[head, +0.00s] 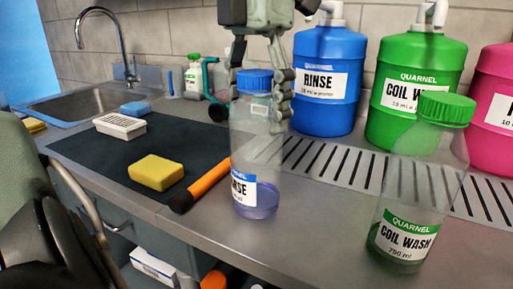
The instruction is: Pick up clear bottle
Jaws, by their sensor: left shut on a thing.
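A clear bottle with a blue cap, a RINSE label and a little blue liquid (256,200) is upright at the middle of the counter in the head view. My left gripper (258,108) comes down from the top and is shut on this rinse bottle, with fingers at its upper part, partly covering the cap and neck. Whether its base touches the counter is hard to tell. A second clear bottle with a green cap and COIL WASH label (412,180) stands at the right, apart from the gripper. My right gripper is not in view.
Blue (330,75), green (416,75) and pink (492,95) jugs stand behind a slotted drain strip (330,163). A yellow sponge (156,172) lies on a dark mat (85,158). An orange-handled tool (205,183) lies close left of the rinse bottle. A sink (75,100) is at back left.

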